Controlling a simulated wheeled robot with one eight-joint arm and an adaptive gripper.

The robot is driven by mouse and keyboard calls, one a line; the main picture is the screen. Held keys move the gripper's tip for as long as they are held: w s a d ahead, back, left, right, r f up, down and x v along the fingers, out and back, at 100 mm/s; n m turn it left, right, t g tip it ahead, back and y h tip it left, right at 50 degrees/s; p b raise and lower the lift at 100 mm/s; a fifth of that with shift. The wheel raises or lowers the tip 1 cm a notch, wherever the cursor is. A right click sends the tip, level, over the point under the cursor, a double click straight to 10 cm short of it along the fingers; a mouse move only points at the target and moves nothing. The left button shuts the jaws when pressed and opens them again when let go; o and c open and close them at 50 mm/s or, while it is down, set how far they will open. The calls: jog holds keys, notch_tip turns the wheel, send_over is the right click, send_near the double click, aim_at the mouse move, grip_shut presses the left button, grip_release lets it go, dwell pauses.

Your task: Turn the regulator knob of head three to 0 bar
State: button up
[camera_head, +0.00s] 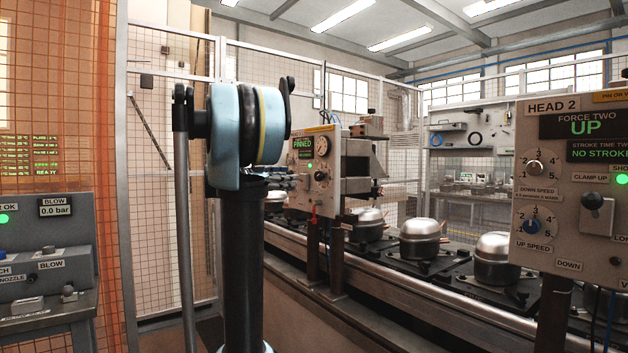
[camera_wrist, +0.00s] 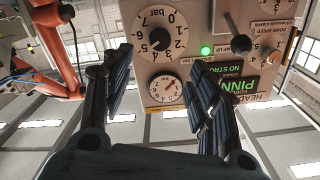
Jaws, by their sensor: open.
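A grey head panel (camera_head: 325,185) stands mid-picture in the head view, its display reading PINNED. In the wrist view the same panel (camera_wrist: 200,58) shows upside down; its head number is hidden behind my finger. The regulator knob (camera_wrist: 158,39) is black, at the centre of a white dial marked in bar. Its pale mark seems to point lower left in the picture, around the 4 or 5; I cannot read it exactly. My gripper (camera_wrist: 162,68) is open and empty, facing the panel with fingers to either side below the knob, apart from it.
A round white gauge (camera_wrist: 167,90) sits beside the dial, between my fingers in the picture. A grey lever (camera_wrist: 223,20) sticks out right of the knob. The Head 2 panel (camera_head: 575,180) stands at right; a conveyor (camera_head: 375,290) carries several compressors (camera_head: 420,240).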

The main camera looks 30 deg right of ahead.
aim_at(317, 176)
jog(key=d, duration=0.9)
jog(key=w+d, duration=0.1)
jog(key=d, duration=0.3)
jog(key=shift+d, duration=0.4)
jog(key=c, duration=1.1)
